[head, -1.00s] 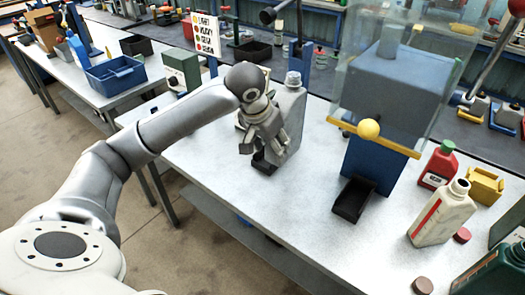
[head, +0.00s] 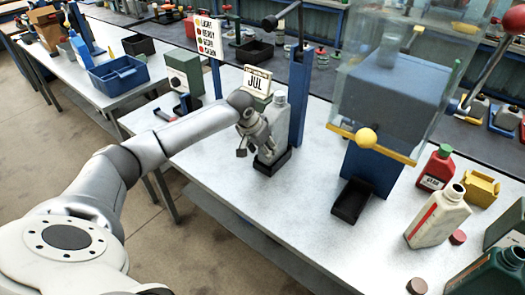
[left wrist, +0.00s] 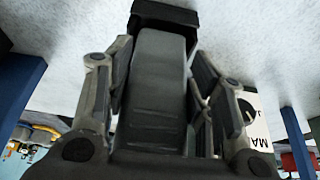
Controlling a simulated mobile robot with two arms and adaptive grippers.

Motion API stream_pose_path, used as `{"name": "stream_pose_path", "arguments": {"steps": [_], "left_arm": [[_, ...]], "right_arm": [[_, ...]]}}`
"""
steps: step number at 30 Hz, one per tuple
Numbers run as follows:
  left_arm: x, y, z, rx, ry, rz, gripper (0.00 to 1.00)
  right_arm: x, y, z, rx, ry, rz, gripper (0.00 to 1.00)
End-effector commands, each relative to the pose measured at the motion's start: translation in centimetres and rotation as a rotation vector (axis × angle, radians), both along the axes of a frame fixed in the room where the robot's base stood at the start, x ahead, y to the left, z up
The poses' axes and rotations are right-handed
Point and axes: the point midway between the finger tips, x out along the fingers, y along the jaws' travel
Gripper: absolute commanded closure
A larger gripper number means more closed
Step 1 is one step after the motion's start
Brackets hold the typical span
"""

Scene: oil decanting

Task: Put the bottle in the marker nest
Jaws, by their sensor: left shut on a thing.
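The grey bottle (head: 279,106) stands about upright near the middle of the head view. My left gripper (head: 256,137) is shut on its body from the left; in the left wrist view the dark bottle side (left wrist: 158,85) lies between both fingers. The black marker nest (head: 273,166) is on the white table beside a blue post. The bottle's lower end is at the nest, behind its front rim; I cannot tell whether it is fully seated. The nest also shows beyond the bottle's end in the left wrist view (left wrist: 165,13). My right gripper is out of view.
The blue post (head: 300,100) with a dark arm on top rises close right of the bottle. A blue machine (head: 372,165) with a yellow bar is to the right, then a white jug (head: 437,217).

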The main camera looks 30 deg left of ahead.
Motion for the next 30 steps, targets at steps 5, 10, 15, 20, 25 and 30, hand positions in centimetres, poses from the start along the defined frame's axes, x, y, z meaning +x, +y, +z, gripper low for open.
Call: {"name": "stream_pose_path", "arguments": {"steps": [5,10,15,20,25,30], "left_arm": [[0.1,-0.1,-1.2,-0.002,-0.007,-0.001,1.0],[0.2,-0.1,-1.4,-0.003,-0.009,-0.001,1.0],[0.2,-0.1,-1.5,-0.002,-0.008,-0.001,1.0],[-0.1,-0.1,-2.0,-0.001,0.001,0.0,0.35],[-0.1,-0.1,-1.9,-0.001,0.001,0.0,0.29],[-0.1,-0.1,-1.9,-0.001,0.001,0.0,0.29]], "right_arm": [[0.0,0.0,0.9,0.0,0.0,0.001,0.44],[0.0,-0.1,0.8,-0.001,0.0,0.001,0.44],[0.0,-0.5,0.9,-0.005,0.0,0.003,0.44],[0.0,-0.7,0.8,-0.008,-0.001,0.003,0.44],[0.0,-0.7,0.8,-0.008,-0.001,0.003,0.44],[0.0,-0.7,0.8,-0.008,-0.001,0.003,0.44]]}}
